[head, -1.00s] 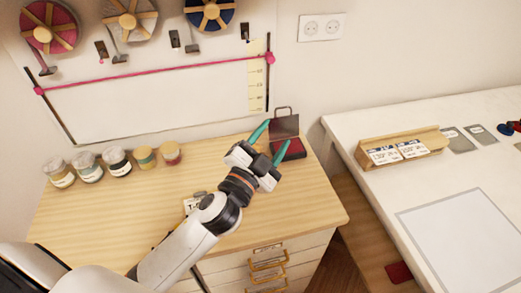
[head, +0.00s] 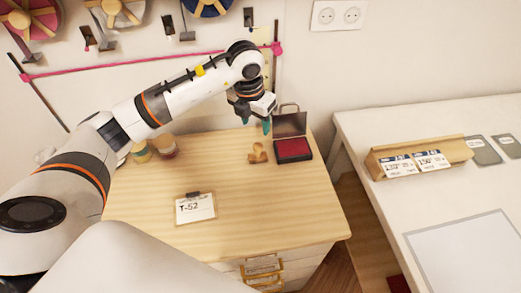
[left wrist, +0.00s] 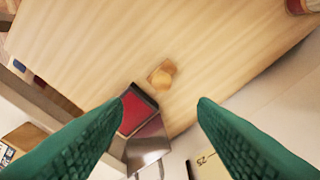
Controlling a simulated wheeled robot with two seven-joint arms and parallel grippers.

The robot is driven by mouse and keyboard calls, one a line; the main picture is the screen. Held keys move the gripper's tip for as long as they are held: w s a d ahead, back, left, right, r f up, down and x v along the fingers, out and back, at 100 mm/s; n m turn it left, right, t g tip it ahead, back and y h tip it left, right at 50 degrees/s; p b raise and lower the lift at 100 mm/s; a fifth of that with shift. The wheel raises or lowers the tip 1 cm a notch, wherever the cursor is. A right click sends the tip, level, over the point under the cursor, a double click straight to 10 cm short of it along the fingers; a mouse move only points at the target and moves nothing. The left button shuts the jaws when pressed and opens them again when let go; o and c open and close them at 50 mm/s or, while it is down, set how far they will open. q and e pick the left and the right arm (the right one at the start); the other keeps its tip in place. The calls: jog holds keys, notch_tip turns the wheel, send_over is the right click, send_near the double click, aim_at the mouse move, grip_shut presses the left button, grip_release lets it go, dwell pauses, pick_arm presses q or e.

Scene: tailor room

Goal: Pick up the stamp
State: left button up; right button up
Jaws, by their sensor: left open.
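The stamp (head: 258,154) is a small light wooden piece standing on the wooden desk, just left of the red ink pad. In the left wrist view the stamp (left wrist: 162,74) shows ahead of the fingers, in the gap between them. My left gripper (head: 255,124) is open and empty, above the desk and a little above and behind the stamp. Its green fingers (left wrist: 160,105) are spread in the left wrist view and do not touch the stamp. My right gripper is not in view.
The ink pad (head: 293,149) has its lid open, close right of the stamp. A clipboard marked T-52 (head: 196,208) lies on the desk (head: 275,210) nearer me. Jars (head: 163,147) stand at the left. The white table (head: 365,125) holds a wooden card holder (head: 420,157).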

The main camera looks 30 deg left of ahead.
aim_at(258, 144)
pick_arm(q)
jog(key=f, duration=0.2)
jog(key=f+p, duration=0.1)
jog(key=f, duration=0.1)
jog(key=f+p, duration=0.1)
jog(key=f, duration=0.1)
jog(key=shift+w, duration=0.3)
jog(key=shift+f+p, duration=0.4)
jog(key=shift+f, duration=0.15)
jog(key=f, duration=0.1)
jog(key=f+p, duration=0.1)
jog(key=f, duration=0.1)
jog(key=shift+w+f, duration=0.4)
jog(key=shift+f, duration=0.3)
jog(key=shift+c, duration=0.4)
jog(key=c, duration=1)
jog(key=shift+r, duration=0.1)
